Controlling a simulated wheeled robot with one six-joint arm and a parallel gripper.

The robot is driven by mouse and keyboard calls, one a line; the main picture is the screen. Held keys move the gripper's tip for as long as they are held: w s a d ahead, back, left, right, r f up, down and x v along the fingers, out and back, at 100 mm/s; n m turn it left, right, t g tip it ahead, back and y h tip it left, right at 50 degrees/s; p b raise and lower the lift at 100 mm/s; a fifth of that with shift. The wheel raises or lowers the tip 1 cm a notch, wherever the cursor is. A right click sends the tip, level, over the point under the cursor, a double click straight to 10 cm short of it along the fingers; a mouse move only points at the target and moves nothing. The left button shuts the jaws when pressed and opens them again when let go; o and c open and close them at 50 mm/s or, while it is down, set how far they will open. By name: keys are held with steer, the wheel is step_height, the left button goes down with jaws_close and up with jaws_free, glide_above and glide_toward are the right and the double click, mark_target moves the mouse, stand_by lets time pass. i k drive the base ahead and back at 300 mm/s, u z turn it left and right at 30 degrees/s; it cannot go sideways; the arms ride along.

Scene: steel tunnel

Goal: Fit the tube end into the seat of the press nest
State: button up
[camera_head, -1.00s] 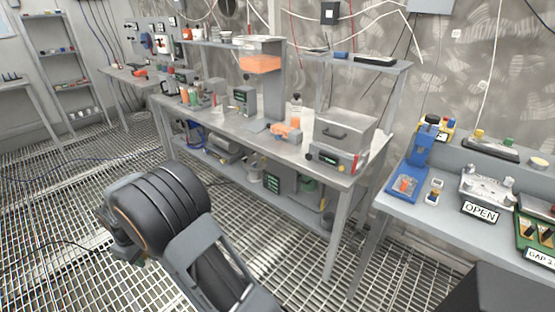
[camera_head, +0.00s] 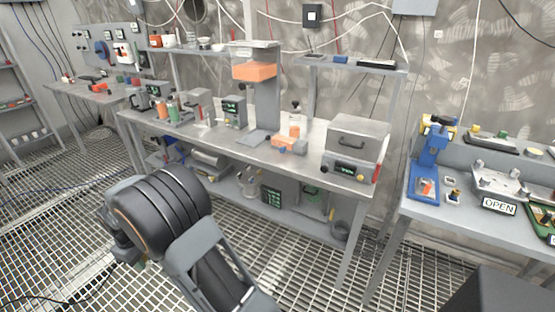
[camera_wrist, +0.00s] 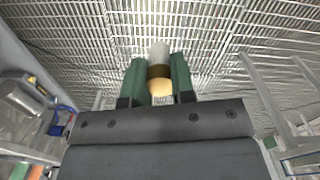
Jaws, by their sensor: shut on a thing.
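In the wrist view my gripper (camera_wrist: 159,76) has two green fingers shut on a tube (camera_wrist: 159,52). The tube has a pale grey far part, a brown band between the fingers and a cream rounded near end. Open floor grating lies beyond it. In the head view my dark arm is at the lower left, and the gripper and tube cannot be made out. A blue press (camera_head: 431,152) stands on the right table, with a small orange part in its base; it looks like the press nest, but its seat is too small to make out. My gripper is far from it.
A long steel bench (camera_head: 225,150) crosses the middle, with a grey box unit (camera_head: 357,142) and an orange-headed stand (camera_head: 254,71). The right table (camera_head: 465,222) also holds a grey fixture with an OPEN sign (camera_head: 499,206). The grating floor in front is clear.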

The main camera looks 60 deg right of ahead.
mark_target(425, 184)
steer(key=z, duration=1.95)
